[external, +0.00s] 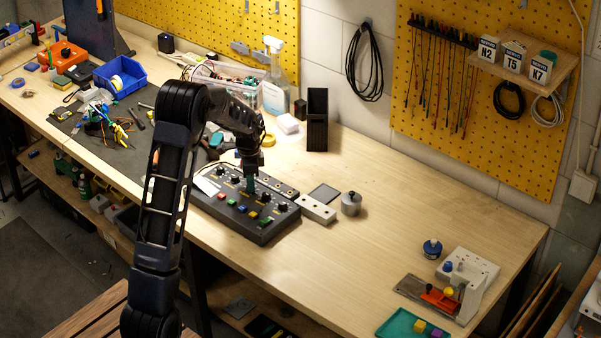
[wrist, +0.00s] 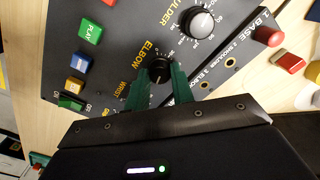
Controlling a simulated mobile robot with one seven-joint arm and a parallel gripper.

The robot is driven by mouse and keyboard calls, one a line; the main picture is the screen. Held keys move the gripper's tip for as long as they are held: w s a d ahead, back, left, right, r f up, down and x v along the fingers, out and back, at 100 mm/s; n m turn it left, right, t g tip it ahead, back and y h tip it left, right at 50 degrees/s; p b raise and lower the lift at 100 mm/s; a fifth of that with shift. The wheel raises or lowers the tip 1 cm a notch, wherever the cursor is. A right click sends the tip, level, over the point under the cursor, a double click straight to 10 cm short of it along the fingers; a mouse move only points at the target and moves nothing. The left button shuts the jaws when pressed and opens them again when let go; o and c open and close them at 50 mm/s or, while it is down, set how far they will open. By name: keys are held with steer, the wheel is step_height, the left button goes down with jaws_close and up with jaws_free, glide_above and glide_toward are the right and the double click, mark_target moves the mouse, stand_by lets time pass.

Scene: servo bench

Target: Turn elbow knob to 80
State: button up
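The black control box (external: 228,212) lies on the bench, with a row of knobs and coloured buttons. In the wrist view, the black elbow knob (wrist: 158,71) sits beside the printed word ELBOW. My gripper (external: 250,189) reaches down over the box. Its green fingers (wrist: 160,76) stand on either side of the elbow knob and appear to touch it. The fingers cover part of the knob's dial scale, and I cannot read its setting. The silver-capped shoulder knob (wrist: 198,23) is beside it, clear of the fingers.
Near the fingers are a green PLAY button (wrist: 90,31), a blue button (wrist: 78,62) and a green switch (wrist: 70,102). A white block (external: 317,209) and a grey metal pot (external: 351,204) stand right of the box. The bench's right middle is mostly clear.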

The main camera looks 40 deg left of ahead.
steer(key=shift+c, duration=1)
steer(key=shift+n, duration=0.3)
steer(key=n, duration=1.2)
steer(key=shift+n, duration=2.5)
